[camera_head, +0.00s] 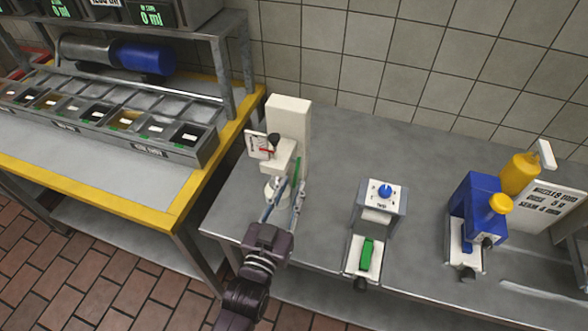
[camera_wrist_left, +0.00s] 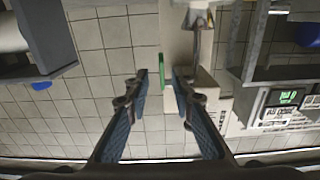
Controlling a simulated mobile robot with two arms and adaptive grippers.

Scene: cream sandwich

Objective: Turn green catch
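A thin green catch (camera_head: 297,170) shows on the right side of the white machine (camera_head: 291,118), which stands on the grey steel table. My left gripper (camera_head: 286,190) is at the front of this machine with its fingers apart. In the left wrist view the green catch (camera_wrist_left: 163,70) appears as a narrow upright strip between the two blue-padded fingertips (camera_wrist_left: 162,86), with gaps on both sides. I cannot tell how deep it lies between them. My right gripper is in neither view.
A small press with a green block (camera_head: 366,254) and blue knob (camera_head: 385,190) stands to the right. Beyond it are a blue machine (camera_head: 475,208) and a yellow bottle (camera_head: 520,174). A yellow-edged counter (camera_head: 170,215) with ingredient bins is at left. Bare tabletop (camera_head: 335,160) lies between machines.

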